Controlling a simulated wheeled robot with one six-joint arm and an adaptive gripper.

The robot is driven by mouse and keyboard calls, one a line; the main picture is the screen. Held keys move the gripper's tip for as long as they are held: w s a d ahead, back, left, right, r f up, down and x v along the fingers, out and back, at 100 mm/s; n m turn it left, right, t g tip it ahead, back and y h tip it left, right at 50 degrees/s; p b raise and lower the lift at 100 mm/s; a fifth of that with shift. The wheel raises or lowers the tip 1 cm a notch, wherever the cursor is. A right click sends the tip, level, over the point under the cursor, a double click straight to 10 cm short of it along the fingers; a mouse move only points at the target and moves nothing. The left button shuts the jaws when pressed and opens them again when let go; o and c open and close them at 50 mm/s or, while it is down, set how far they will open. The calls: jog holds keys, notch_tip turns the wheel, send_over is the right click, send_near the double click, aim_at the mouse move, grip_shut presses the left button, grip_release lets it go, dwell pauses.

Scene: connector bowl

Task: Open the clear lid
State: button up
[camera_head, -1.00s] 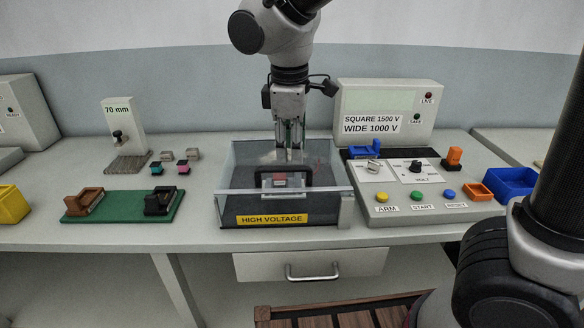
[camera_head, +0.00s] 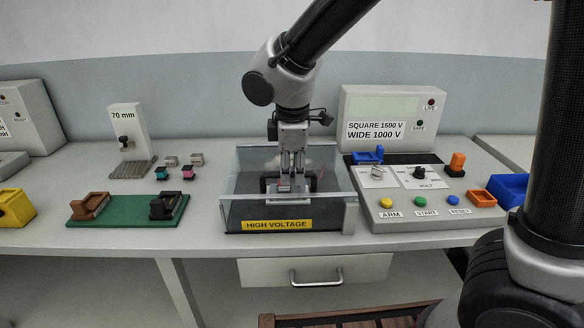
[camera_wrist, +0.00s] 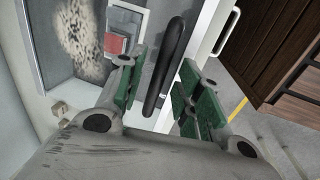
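The clear lid (camera_head: 240,182) lies closed over the box marked HIGH VOLTAGE at the middle of the bench. A black bar handle (camera_wrist: 168,62) crosses the wrist view, and part of it shows behind my fingers in the head view (camera_head: 266,184). My gripper (camera_head: 292,178) points down over the lid. In the wrist view its green-padded fingers (camera_wrist: 162,92) stand on either side of the handle, with gaps visible, so it is open around the bar. A small red block with a grey part (camera_wrist: 98,46) shows through the lid.
A control panel (camera_head: 378,213) with coloured buttons stands close on the right, with the voltage display (camera_head: 355,104) behind it. A green fixture (camera_head: 127,210) sits left of the box. A drawer (camera_head: 314,270) is below the bench front.

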grip_shut()
jog(key=shift+r, duration=0.2)
